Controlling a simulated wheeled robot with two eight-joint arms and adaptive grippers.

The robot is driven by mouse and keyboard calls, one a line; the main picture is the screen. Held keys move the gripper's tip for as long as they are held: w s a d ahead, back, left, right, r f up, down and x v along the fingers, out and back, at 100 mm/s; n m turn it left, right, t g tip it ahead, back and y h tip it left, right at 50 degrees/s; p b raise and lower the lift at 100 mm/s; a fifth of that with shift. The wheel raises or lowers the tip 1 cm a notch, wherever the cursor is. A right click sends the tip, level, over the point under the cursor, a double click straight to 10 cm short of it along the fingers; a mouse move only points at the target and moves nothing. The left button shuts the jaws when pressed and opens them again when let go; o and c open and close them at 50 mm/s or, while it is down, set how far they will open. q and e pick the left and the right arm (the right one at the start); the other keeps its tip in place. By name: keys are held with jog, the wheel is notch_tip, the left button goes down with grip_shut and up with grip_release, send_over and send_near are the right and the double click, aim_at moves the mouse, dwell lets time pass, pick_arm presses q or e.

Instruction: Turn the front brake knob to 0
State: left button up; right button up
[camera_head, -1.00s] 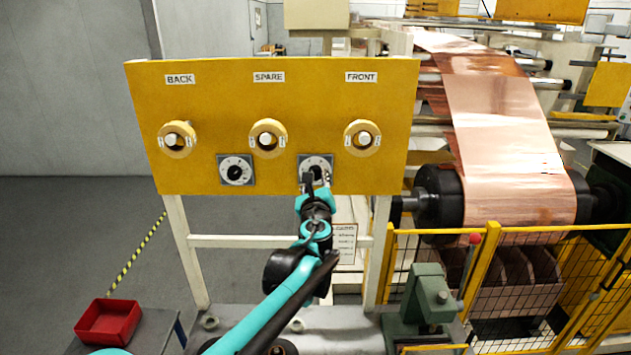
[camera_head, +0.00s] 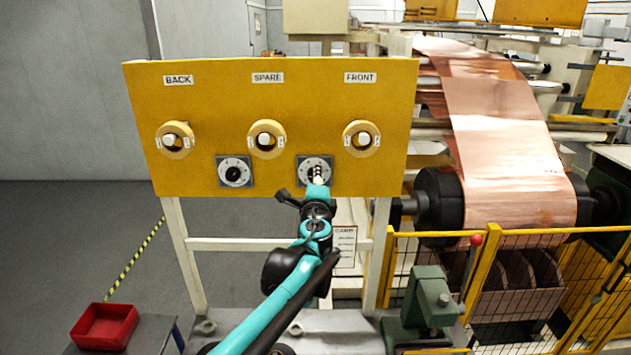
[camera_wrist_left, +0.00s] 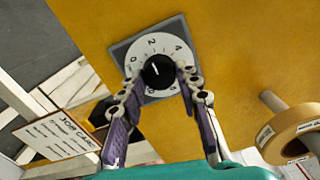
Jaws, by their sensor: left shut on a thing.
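The front brake knob is a black knob (camera_wrist_left: 158,72) on a pale dial (camera_wrist_left: 150,50) with a grey square plate, on the yellow panel. In the head view its dial (camera_head: 314,169) is the right one of two, low on the panel, partly hidden by my gripper. My left gripper (camera_wrist_left: 158,80) is shut on the knob, a finger on each side. It also shows in the head view (camera_head: 316,180). The knob's white mark points up-left in the wrist view, seemingly between 0 and 2. Lower dial numbers are partly hidden. My right gripper is not in view.
The yellow panel (camera_head: 210,100) has yellow rings labelled BACK, SPARE and FRONT, and another dial (camera_head: 234,172) to the left. One ring (camera_wrist_left: 294,130) is close at right in the wrist view. A job card (camera_wrist_left: 57,137) hangs below. Copper foil rolls and fencing stand right.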

pick_arm(q)
jog(key=shift+n+b, duration=0.35)
jog(key=shift+n, duration=4.15)
jog(key=shift+s, duration=0.1)
jog(key=o, duration=1.2)
jog(key=shift+c, duration=0.2)
jog(key=s, duration=1.2)
